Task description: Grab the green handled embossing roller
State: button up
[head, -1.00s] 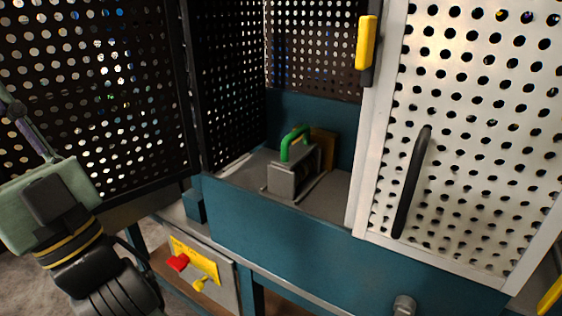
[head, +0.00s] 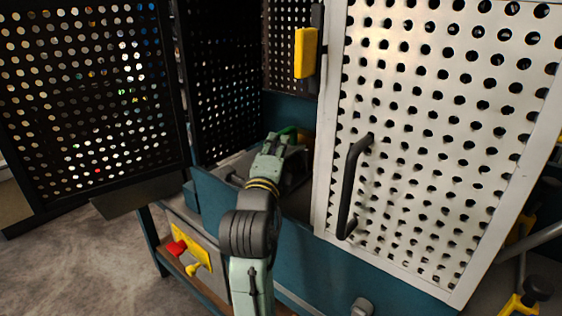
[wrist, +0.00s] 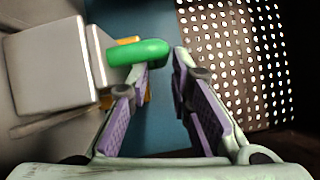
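The embossing roller has a green handle (wrist: 138,52) and a pale grey block body (wrist: 45,68), seen at the left of the wrist view. In the head view the green handle (head: 289,131) shows just behind my gripper (head: 277,142), which hides most of the body. In the wrist view my gripper (wrist: 160,66) is open, with a gap between its fingers. The handle's rounded right end overlaps the left fingertip. I cannot tell if they touch. The right finger is apart from the handle.
The roller sits inside a blue cabinet with black perforated walls. A white perforated door (head: 440,130) with a black handle (head: 352,185) stands close on the right. A black perforated panel (head: 90,95) is at left. A yellow-brown piece (wrist: 128,41) lies behind the green handle.

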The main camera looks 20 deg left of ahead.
aim_at(281, 134)
jog(key=shift+w+a+r+p, duration=0.1)
jog(key=shift+w+a+p, duration=0.15)
jog(key=shift+w, duration=0.75)
jog(key=shift+w+a+r+p, duration=0.1)
jog(key=shift+w+p, duration=0.25)
jog(key=shift+w, duration=0.7)
jog(key=shift+w+a+r+p, duration=0.1)
jog(key=shift+w+a+p, duration=0.15)
jog(key=shift+w, duration=0.75)
jog(key=shift+d, duration=0.1)
jog(key=shift+c, duration=0.4)
grip_shut()
jog(key=shift+f, duration=0.1)
jog(key=shift+r, duration=0.2)
